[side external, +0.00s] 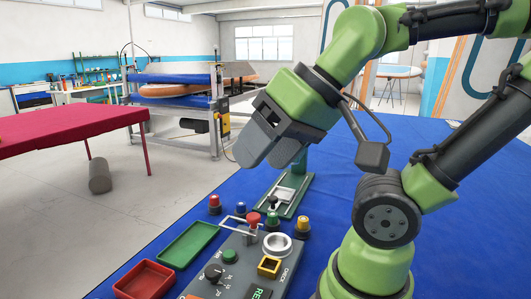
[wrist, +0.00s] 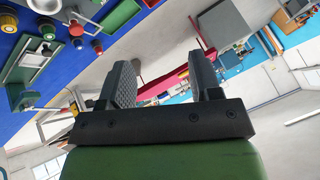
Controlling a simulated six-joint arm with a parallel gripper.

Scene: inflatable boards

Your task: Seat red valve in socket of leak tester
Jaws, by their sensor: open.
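The red valve (side external: 214,203), a red cap on a dark base, appears to stand upright on the blue table, left of a blue-capped one. The leak tester (side external: 228,266) is a grey box with knobs, lettering, a yellow-rimmed square socket (side external: 268,266) and a pale round ring (side external: 278,243). A red knob (side external: 254,219) on a metal lever stands at its back edge. My gripper (side external: 263,150) is open and empty, high above the table behind the tester, tilted away from the valve. In the wrist view its two fingers (wrist: 158,80) are spread with nothing between them.
Blue (side external: 241,208), green (side external: 272,220) and yellow-topped (side external: 302,226) valves stand around the tester. A green tray (side external: 188,244) and a red tray (side external: 145,281) lie to its left. A green stand (side external: 286,193) is behind. Blue table beyond is mostly clear.

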